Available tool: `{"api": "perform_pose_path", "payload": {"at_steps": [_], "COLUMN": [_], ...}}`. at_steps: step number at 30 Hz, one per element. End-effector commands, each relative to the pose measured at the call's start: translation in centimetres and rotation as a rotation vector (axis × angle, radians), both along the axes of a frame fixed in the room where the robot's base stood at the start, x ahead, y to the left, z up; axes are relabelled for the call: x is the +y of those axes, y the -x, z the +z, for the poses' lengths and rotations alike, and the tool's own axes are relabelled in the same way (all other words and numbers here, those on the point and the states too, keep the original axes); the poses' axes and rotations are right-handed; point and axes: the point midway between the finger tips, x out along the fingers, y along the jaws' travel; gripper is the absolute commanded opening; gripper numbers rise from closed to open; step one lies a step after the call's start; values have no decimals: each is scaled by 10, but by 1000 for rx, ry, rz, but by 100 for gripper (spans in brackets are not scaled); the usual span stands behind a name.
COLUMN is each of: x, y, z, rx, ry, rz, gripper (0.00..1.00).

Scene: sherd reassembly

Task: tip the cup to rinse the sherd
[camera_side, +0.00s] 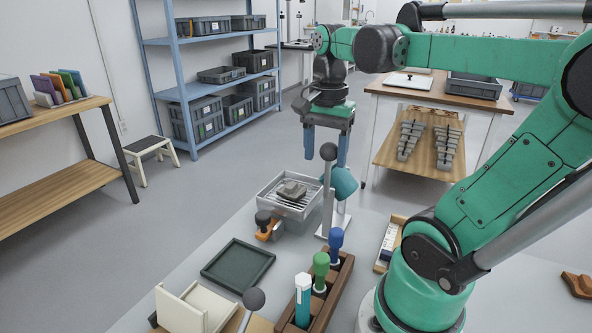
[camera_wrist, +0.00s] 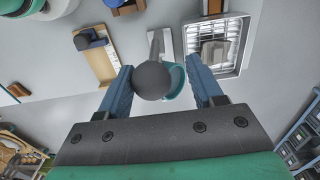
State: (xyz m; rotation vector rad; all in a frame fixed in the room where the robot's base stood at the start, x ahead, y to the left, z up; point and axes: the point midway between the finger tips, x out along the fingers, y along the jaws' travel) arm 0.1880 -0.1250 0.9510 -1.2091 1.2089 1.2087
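A teal cup (camera_side: 343,184) hangs beside a grey upright lever on a stand with a pale base plate; it looks tilted in the side view. The lever has a dark ball knob (camera_side: 328,151). The sherd (camera_side: 292,190), a grey piece, lies on the wire rack of a light tray (camera_side: 264,198) left of the cup. My gripper (camera_side: 325,160) points down over the stand. In the wrist view its blue fingers are apart, with the knob (camera_wrist: 151,80) showing between them and a gap at the right finger. The cup (camera_wrist: 174,82) is partly hidden behind the knob.
An orange-and-black tool (camera_side: 267,226) sits at the tray's near corner. A dark green flat tray (camera_side: 238,265) lies nearer. A wooden rack (camera_side: 337,285) holds several coloured-handled tools. A shallow wooden box (camera_side: 389,244) is right of the stand. Bare grey table lies between these.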

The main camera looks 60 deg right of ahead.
Motion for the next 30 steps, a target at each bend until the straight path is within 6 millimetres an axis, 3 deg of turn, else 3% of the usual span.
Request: {"api": "perform_pose_path", "payload": {"at_steps": [17, 30], "x": [0, 0], "y": [-37, -36], "z": [-10, 19], "rx": [0, 0], "ry": [0, 0], "rz": [2, 0], "gripper": [59, 59]}}
